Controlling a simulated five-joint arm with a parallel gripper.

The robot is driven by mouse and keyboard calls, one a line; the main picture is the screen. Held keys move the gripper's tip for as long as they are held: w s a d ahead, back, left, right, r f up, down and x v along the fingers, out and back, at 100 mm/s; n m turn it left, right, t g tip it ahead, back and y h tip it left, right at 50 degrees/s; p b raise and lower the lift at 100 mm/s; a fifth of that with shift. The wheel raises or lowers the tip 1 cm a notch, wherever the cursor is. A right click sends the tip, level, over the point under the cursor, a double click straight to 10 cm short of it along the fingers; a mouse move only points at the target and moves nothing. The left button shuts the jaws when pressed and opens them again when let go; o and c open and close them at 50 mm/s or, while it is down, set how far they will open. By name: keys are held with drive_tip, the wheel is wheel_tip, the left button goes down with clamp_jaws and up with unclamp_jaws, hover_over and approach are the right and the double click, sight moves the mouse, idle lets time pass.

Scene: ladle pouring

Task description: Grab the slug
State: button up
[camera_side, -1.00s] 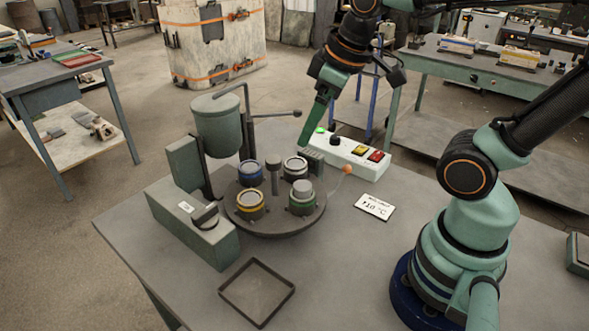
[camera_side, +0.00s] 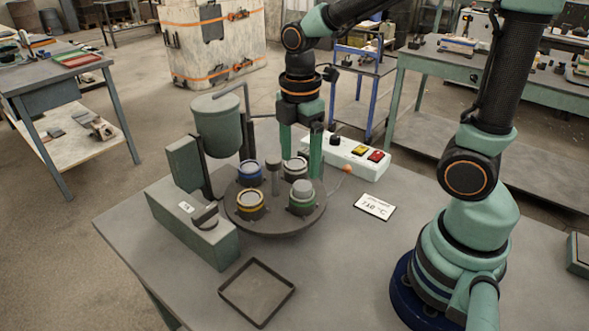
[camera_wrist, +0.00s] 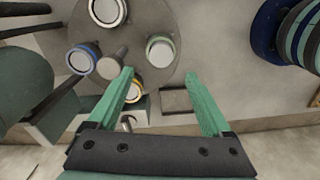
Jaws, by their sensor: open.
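A grey slug (camera_side: 302,188) stands up out of the green-ringed mould (camera_side: 301,206) at the front right of the round turntable (camera_side: 270,230). In the wrist view the slug (camera_wrist: 159,49) shows as a pale round top, just beyond and between my fingertips. My gripper (camera_side: 300,165) points down with its fingers apart and empty, above and behind the slug in the side view. It also shows in the wrist view (camera_wrist: 158,73). A clear gap separates the fingertips from the slug.
White-ringed (camera_side: 295,168), blue-ringed (camera_side: 250,172) and yellow-ringed (camera_side: 250,204) moulds surround the central post (camera_side: 272,178). A ladle pot (camera_side: 217,124) stands at left, a button box (camera_side: 345,158) behind. An empty tray (camera_side: 222,292) lies in front; the table right of the turntable is mostly clear.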

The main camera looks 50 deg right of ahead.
sight(302, 186)
drive_tip(key=shift+s+d+f, duration=0.1)
drive_tip(key=shift+d+f, duration=0.05)
drive_tip(key=shift+f, duration=1.5)
drive_tip(key=shift+s+d+f, duration=0.1)
drive_tip(key=shift+f, duration=1.5)
clamp_jaws()
